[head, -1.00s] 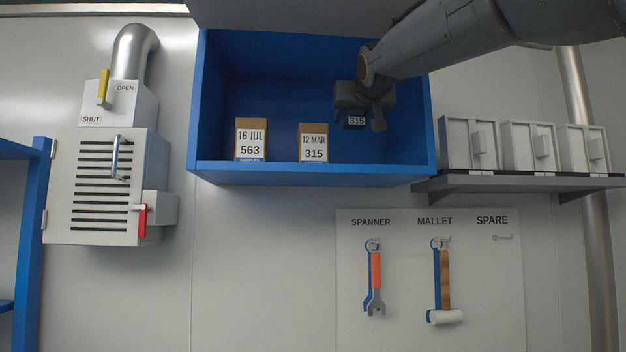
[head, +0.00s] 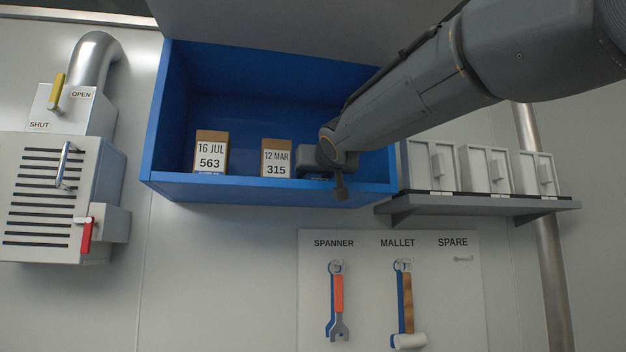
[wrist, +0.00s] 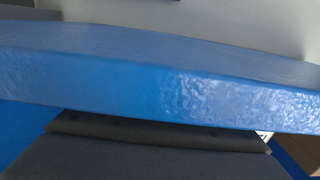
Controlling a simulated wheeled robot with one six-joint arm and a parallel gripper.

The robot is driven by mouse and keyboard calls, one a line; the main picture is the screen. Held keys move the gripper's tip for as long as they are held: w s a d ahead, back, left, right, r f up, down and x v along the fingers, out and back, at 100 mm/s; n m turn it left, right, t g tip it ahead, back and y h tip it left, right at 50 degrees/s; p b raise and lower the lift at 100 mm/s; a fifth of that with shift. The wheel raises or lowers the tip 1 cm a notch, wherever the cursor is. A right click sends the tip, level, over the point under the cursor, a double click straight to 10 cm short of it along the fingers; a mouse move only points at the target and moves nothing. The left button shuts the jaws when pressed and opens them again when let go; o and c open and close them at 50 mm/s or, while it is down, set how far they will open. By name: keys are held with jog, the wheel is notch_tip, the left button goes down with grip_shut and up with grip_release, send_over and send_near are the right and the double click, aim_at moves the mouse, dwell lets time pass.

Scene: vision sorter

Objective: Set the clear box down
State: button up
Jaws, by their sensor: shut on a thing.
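My gripper (head: 330,172) is low inside the right part of the blue wall cubby (head: 270,192), just behind its front lip. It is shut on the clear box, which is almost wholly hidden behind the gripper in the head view. Only a small dark-blue strip (head: 318,179) shows under the gripper, close to the cubby floor. I cannot tell whether the box touches the floor. In the wrist view my dark gripper (wrist: 150,150) fills the bottom, and a blue band like the cubby's lip (wrist: 160,85) crosses the picture.
A carton marked 12 MAR 315 (head: 276,160) stands close to the left of my gripper. A carton marked 16 JUL 563 (head: 210,155) stands further left. The cubby's right wall is close on the right. A grey shelf (head: 480,205) with white boxes is beyond it.

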jog(key=shift+f, duration=0.15)
jog(key=o, duration=1)
jog(key=shift+o, duration=0.2)
jog(key=shift+r, duration=0.2)
jog(key=shift+s, duration=0.25)
jog(key=s+b, duration=0.1)
jog(key=s, duration=0.2)
jog(key=s+d+b, duration=0.1)
jog(key=s, duration=0.2)
jog(key=s+d+b, duration=0.1)
jog(key=s, duration=0.2)
jog(key=shift+s+f+b, duration=0.1)
jog(key=shift+s+b, duration=0.1)
jog(key=shift+b, duration=0.15)
jog(key=shift+s+f+b, duration=0.1)
jog(key=shift+s+b, duration=0.2)
jog(key=shift+b, duration=0.65)
jog(key=shift+s+d+b, duration=0.2)
jog(key=shift+s+b, duration=0.4)
jog(key=shift+b, duration=0.1)
jog(key=shift+r, duration=0.2)
jog(key=shift+s, duration=0.1)
